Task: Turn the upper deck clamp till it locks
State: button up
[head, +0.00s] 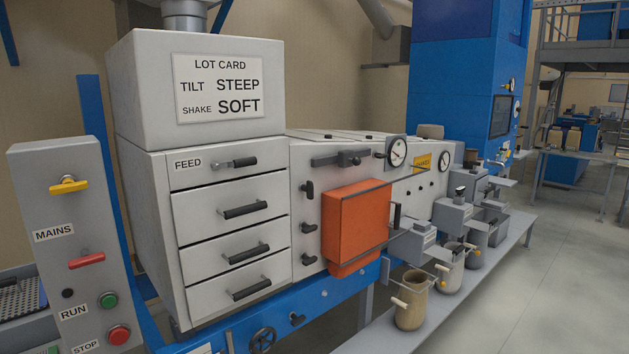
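A pale grey stacked cabinet has an upper drawer-like deck (230,193) with a black bar handle (246,210), and further decks below it. On the panel to the right of the decks sit three black clamp knobs in a column. The top knob (308,190) points roughly upright. The middle knob (309,228) and the bottom knob (309,260) look turned more sideways. No label shows which knob is the upper deck clamp, and I cannot tell whether any is locked. My gripper is not in view.
An orange box (355,225) juts out just right of the knobs. A grey post (75,250) with yellow and red handles and push buttons stands at left. A low bench (450,295) carries several cups at right. Open floor (570,290) lies at far right.

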aim_at(309, 187)
jog(key=u, duration=0.15)
jog(key=i, duration=0.75)
jog(key=u, duration=0.75)
jog(key=i, duration=0.5)
jog(key=u, duration=0.35)
